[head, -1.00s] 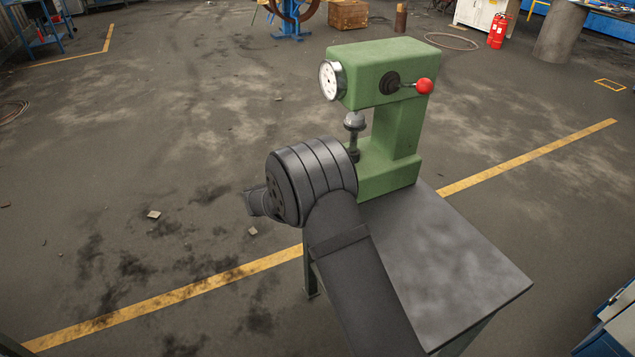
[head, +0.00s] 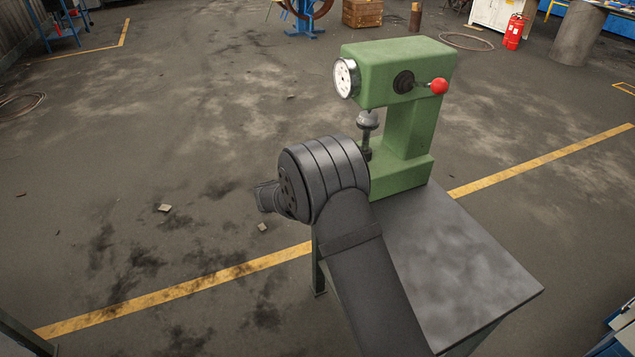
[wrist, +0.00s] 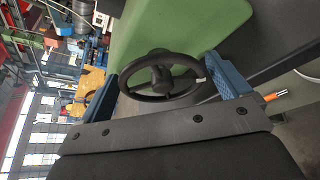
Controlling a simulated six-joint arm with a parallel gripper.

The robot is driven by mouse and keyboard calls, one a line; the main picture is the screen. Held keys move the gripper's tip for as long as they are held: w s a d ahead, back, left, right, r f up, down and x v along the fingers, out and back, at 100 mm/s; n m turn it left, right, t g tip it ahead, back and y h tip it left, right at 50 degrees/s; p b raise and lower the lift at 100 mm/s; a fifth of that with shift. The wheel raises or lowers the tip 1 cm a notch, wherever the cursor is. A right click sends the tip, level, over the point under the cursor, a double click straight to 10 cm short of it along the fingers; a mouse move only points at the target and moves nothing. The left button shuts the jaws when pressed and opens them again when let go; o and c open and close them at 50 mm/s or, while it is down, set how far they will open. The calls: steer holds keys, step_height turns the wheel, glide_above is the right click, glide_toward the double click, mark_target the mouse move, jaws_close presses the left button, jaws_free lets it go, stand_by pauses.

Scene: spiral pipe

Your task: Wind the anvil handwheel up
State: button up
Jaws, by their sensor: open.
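The black handwheel (wrist: 160,88) shows in the wrist view, with a dark hub and spokes and a small pale mark on its right rim. It sits at the green body of the tester (head: 400,75). My gripper (wrist: 162,67) is open, with one blue finger to the left of the wheel and one to the right. I cannot tell whether either finger touches the rim. In the head view the grey anvil (head: 368,121) stands under the tester's head, with a gap above it. My arm hides the handwheel and my fingers there.
The tester stands on a grey metal table (head: 470,265), whose near part is bare. A red-knobbed lever (head: 438,86) sticks out from the tester's side, and a round dial (head: 345,78) is on its front. The floor (head: 150,130) to the left is mostly open.

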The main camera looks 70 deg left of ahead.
steer(key=shift+d+f+h, duration=0.1)
steer(key=shift+f+h, duration=0.05)
steer(key=shift+h, duration=0.15)
steer(key=n+h, duration=0.1)
steer(key=n, duration=0.1)
steer(key=shift+n+g, duration=0.3)
steer(key=shift+n, duration=0.1)
steer(key=n+h, duration=0.2)
steer(key=shift+n, duration=0.3)
steer(key=a+r+v, duration=0.1)
steer(key=v, duration=1.6)
step_height(320, 180, down, 7)
steer(key=s+m+t, duration=0.2)
steer(key=m+t, duration=0.2)
steer(key=m, duration=0.4)
steer(key=shift+r+m+h, duration=0.15)
steer(key=shift+m+h, duration=0.15)
steer(key=shift+h, duration=0.1)
steer(key=shift+d, duration=0.1)
